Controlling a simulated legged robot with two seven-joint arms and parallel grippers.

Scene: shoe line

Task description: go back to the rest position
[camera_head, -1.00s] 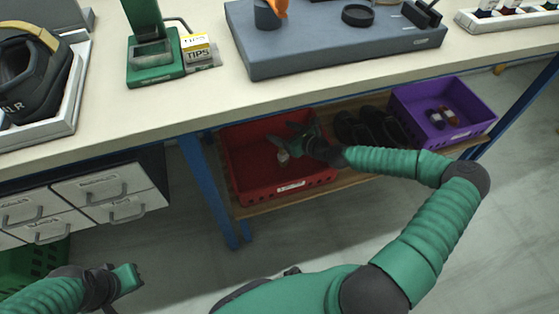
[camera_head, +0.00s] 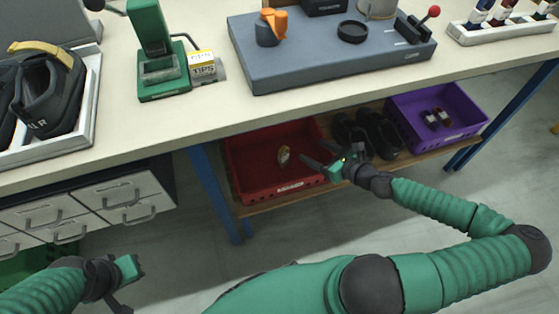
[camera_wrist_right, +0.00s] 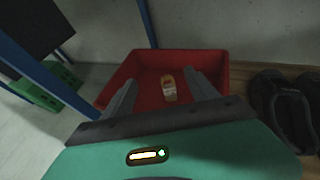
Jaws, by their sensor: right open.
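My right gripper (camera_head: 322,167) is open and empty, at the front right edge of the red bin on the shelf below the table. In the right wrist view its two fingers (camera_wrist_right: 160,95) stand apart, pointing toward the red bin (camera_wrist_right: 215,62). The red bin (camera_head: 240,178) holds one small bottle (camera_head: 284,156) with an orange-brown part, which also shows in the right wrist view (camera_wrist_right: 168,88) beyond the fingers. My left gripper (camera_head: 125,285) is low at the lower left, away from the table; its jaws are too unclear to read.
A purple bin (camera_head: 478,122) with small bottles and black shoes (camera_head: 383,138) share the shelf (camera_head: 264,205). The table (camera_head: 190,125) above carries a green device (camera_head: 160,60), a grey board (camera_head: 300,72) and a shoe tray (camera_head: 88,120). The floor in front is partly clear.

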